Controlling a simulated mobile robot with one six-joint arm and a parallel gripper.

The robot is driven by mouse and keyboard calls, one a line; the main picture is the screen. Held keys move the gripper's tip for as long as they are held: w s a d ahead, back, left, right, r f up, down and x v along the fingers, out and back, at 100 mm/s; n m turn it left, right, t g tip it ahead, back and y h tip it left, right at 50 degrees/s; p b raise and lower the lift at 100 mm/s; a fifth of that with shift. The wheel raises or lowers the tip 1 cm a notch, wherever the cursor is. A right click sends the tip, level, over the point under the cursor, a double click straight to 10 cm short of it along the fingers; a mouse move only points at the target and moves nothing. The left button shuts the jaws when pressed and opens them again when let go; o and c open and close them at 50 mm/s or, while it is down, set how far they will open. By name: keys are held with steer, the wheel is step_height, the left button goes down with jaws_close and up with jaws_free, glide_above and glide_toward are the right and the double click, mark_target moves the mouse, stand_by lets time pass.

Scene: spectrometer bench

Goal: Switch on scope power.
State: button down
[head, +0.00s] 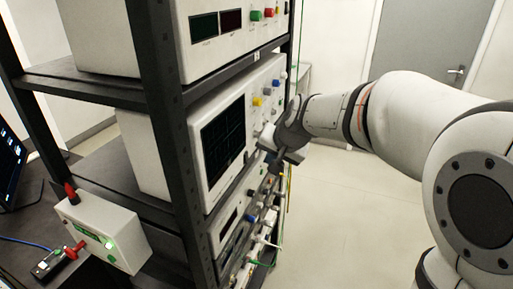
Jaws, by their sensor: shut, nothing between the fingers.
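The scope (222,142) is a white instrument on the rack's middle shelf, with a dark screen on its front panel. A yellow control (257,101), a blue control (275,84) and a white knob (283,75) show on the panel, right of the screen. I cannot tell which control is its power switch. My gripper (268,143) is shut and empty, close to the lower right part of the scope's panel. Whether it touches the panel cannot be told. The gripper hides part of the panel behind it.
The dark rack (165,130) holds another instrument (215,35) above and more units (235,222) with cables below. A white box (100,230) with a green light and red knobs stands lower left. Open floor (345,215) lies right of the rack.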

mark_target(247, 157)
steer(key=a, duration=0.1)
steer(key=w+a+f+p, duration=0.1)
steer(key=a, duration=0.1)
steer(key=w+a+f+p, duration=0.1)
steer(key=shift+w+a, duration=0.1)
steer(key=shift+a, duration=0.05)
steer(key=shift+a+b, duration=0.2)
steer(key=shift+b, duration=0.1)
stand_by(0.4)
